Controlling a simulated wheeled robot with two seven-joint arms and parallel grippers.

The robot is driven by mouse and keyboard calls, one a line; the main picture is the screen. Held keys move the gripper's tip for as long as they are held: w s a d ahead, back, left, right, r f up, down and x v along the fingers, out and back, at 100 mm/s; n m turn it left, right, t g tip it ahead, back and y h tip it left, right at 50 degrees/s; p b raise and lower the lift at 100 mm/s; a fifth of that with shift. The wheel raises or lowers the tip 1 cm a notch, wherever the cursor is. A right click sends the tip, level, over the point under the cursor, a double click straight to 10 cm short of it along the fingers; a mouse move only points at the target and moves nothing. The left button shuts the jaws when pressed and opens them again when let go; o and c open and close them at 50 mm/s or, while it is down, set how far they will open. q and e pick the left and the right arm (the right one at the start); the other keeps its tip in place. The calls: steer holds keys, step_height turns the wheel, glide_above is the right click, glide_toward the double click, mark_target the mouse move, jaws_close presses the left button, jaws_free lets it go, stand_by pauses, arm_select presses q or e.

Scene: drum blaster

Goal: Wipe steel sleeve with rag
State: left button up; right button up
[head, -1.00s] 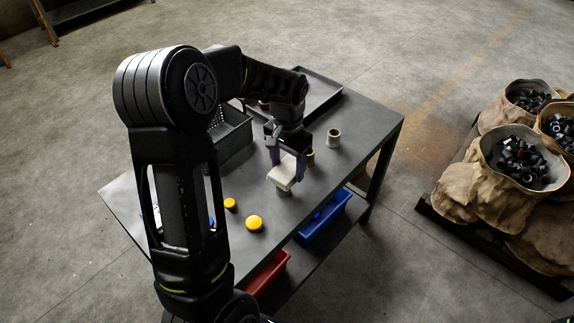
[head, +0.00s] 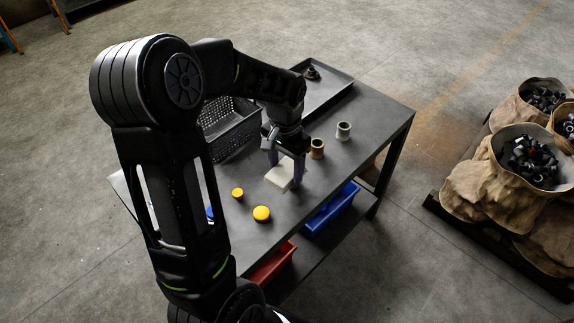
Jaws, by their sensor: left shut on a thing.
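My left gripper (head: 286,168) is shut on a whitish rag (head: 278,177) and holds it low over the middle of the table (head: 235,232). A grey sleeve (head: 343,130) stands upright at the table's back right, apart from the gripper. A brownish, brass-like sleeve (head: 317,148) stands just right of the gripper. Whatever is under the rag is hidden, so I cannot tell whether the rag touches a sleeve there. My right gripper is not in view.
Two yellow round caps (head: 262,213) lie at the table's front. A dark mesh basket (head: 232,130) and a black tray (head: 328,90) with a dark part stand behind. Blue (head: 331,212) and red bins (head: 271,265) sit below the tabletop. Sacks (head: 518,160) stand at right.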

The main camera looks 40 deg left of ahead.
arm_select(q)
steer(key=shift+r, duration=0.1)
step_height(320, 180, up, 6)
steer(key=p, duration=0.5)
stand_by(0.6)
steer(key=shift+r+n, duration=0.1)
steer(key=shift+n, duration=0.4)
steer(key=shift+w+d+r+n, duration=0.25)
steer(key=shift+w+n, duration=0.05)
steer(key=shift+w, duration=0.3)
steer(key=shift+w+d+r+n, duration=0.2)
steer(key=shift+w+d+n, duration=0.1)
steer(key=shift+w, duration=0.3)
steer(key=w+d+m, duration=0.1)
steer(key=w+d, duration=0.3)
steer(key=d, duration=0.4)
steer(key=w+d+m, duration=0.1)
steer(key=w+d, duration=0.3)
steer(key=d, duration=0.4)
steer(key=shift+d+r, duration=0.25)
steer(key=shift+r, duration=0.2)
